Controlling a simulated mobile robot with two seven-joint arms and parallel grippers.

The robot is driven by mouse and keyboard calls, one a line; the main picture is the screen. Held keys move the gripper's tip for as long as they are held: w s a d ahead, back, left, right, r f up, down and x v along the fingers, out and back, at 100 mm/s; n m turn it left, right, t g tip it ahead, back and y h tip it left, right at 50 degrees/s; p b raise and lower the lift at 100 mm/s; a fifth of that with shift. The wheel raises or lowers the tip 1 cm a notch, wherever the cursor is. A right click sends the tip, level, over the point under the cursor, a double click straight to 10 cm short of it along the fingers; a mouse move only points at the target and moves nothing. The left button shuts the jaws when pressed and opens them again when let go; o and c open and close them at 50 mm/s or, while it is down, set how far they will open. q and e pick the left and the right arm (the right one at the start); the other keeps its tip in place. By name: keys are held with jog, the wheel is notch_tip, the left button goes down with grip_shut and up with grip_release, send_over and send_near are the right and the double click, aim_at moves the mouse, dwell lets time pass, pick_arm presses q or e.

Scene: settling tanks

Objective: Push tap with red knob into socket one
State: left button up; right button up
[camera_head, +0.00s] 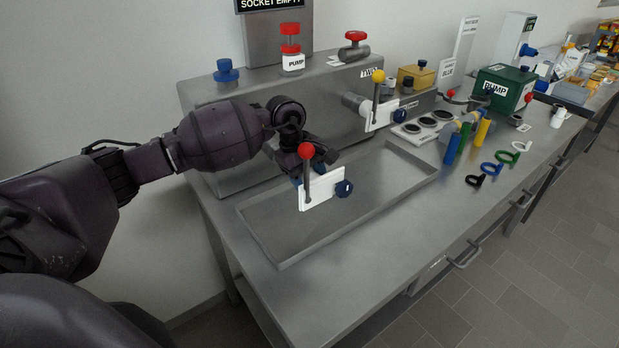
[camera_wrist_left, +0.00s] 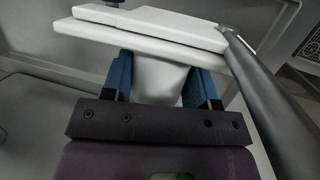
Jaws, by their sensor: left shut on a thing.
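The tap with the red knob (camera_head: 305,150) has a white plate (camera_head: 321,190), a grey lever and a dark blue nut (camera_head: 344,188). My left gripper (camera_head: 298,180) is shut on it and holds it over the shallow tray, in front of the steel tank (camera_head: 215,110). In the left wrist view, the blue fingers (camera_wrist_left: 163,82) sit either side of the tap's pale body (camera_wrist_left: 158,78), below the white plate. I cannot make out socket one; my arm covers part of the tank's front. My right gripper is not in view.
A yellow-knobbed tap (camera_head: 379,76) sticks out of the tank's front, right of the held tap. The grey tray (camera_head: 280,264) lies below, with a low rim. Blue and yellow cylinders (camera_head: 452,148) and several coloured rings stand or lie right of it. A red-topped pump (camera_head: 291,48) stands on the tank.

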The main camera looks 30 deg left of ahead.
pick_arm(q)
jog(key=shift+w+a+b, duration=0.1)
jog(key=shift+a+b, duration=0.1)
jog(key=shift+b, duration=0.1)
jog(key=shift+w+a+f+b, duration=0.1)
jog(key=shift+w+a+b, duration=0.15)
jog(key=shift+a, duration=0.25)
jog(key=shift+w+a+b, duration=0.15)
jog(key=shift+a+b, duration=0.05)
jog(key=shift+a, duration=0.25)
jog(key=shift+w+a+b, duration=0.25)
jog(key=shift+a+b, duration=0.1)
jog(key=shift+a, duration=0.3)
jog(key=shift+w+a+r+b, duration=0.1)
jog(key=shift+w+a+b, duration=0.1)
jog(key=shift+a, duration=0.25)
jog(key=shift+w+a+r+b, duration=0.1)
jog(key=shift+w+a+b, duration=0.05)
jog(key=shift+a, duration=0.25)
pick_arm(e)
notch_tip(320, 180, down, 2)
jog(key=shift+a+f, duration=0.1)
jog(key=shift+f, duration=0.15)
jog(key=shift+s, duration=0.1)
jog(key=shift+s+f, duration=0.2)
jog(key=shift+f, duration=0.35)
